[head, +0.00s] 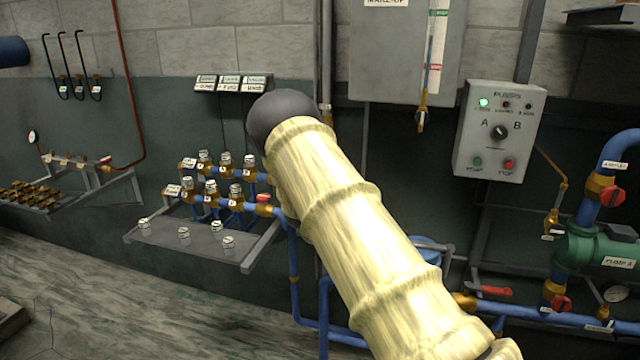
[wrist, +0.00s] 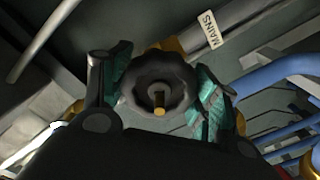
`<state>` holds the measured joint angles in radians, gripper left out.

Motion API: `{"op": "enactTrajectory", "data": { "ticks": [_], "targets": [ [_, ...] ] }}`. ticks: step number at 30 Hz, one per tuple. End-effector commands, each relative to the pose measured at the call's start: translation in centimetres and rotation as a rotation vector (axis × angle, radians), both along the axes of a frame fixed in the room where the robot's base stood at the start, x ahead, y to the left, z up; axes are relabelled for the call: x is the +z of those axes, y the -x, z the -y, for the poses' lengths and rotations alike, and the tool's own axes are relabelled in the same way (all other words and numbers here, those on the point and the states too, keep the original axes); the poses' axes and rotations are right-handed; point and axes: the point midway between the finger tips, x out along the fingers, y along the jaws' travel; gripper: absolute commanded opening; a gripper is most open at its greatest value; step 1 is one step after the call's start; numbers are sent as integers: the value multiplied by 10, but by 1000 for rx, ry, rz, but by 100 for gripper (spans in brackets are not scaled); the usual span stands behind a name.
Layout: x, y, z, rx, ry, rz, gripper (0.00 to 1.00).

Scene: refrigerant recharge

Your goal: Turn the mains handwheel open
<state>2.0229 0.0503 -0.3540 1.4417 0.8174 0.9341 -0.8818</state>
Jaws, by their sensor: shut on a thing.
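The mains handwheel (wrist: 158,84) is a dark, lobed wheel with a brass stem end, in the middle of the wrist view. A tag reading MAINS (wrist: 209,30) is just above and to the right of it. My gripper (wrist: 163,92) has its teal-padded fingers on the left and right sides of the wheel, shut on its rim. In the head view my pale arm covers the middle, and the gripper and handwheel are hidden behind it.
A pump panel (head: 500,130) with a green lamp lit hangs right of my arm. A shelf (head: 200,240) with brass valve manifolds is on the left. Pump A (head: 590,252) and blue pipes (head: 610,155) stand at the right. Blue pipes also lie right of the wheel in the wrist view (wrist: 280,72).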

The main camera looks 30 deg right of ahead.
Motion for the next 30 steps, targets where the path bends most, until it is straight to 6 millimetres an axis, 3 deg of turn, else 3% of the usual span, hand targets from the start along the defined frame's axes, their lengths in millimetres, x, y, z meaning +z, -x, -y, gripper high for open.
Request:
{"op": "enactTrajectory", "data": {
  "ticks": [12, 13, 17, 30],
  "targets": [
    [-6, 3, 1, -3, 0, -13, 37],
    [-6, 3, 1, -3, 0, -13, 63],
    [-4, 2, 0, -2, 2, -10, 83],
    [-1, 3, -5, 1, 3, -7, 83]
  ]
}}
